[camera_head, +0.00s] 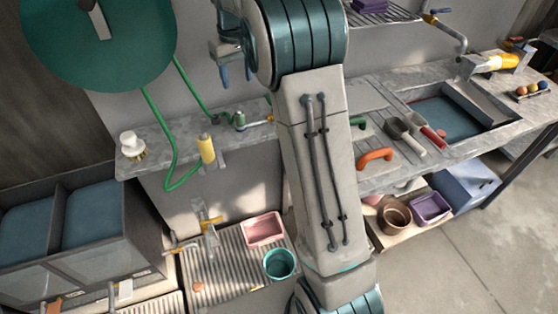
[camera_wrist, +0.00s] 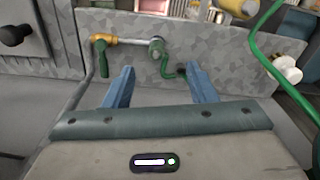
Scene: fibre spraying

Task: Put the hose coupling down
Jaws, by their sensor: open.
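The hose coupling (camera_head: 239,120), a grey and green piece, rests on the grey stone ledge (camera_head: 185,133) at the end of a brass fitting (camera_head: 262,119). In the wrist view the coupling (camera_wrist: 157,47) lies beyond the gap between my fingertips, in line with the brass fitting (camera_wrist: 105,38). I cannot tell if the two are joined. My gripper (camera_head: 236,78) has two blue fingers, spread apart and empty, and appears above the ledge. The wrist view also shows its open fingers (camera_wrist: 161,75). My arm hides part of the ledge.
A green hose (camera_head: 165,175) hangs from the round green reel (camera_head: 95,40) over the ledge's front edge. A yellow cylinder (camera_head: 206,148) and a white-topped brush (camera_head: 131,146) are near that edge. An orange handle (camera_head: 375,158) lies right of my arm.

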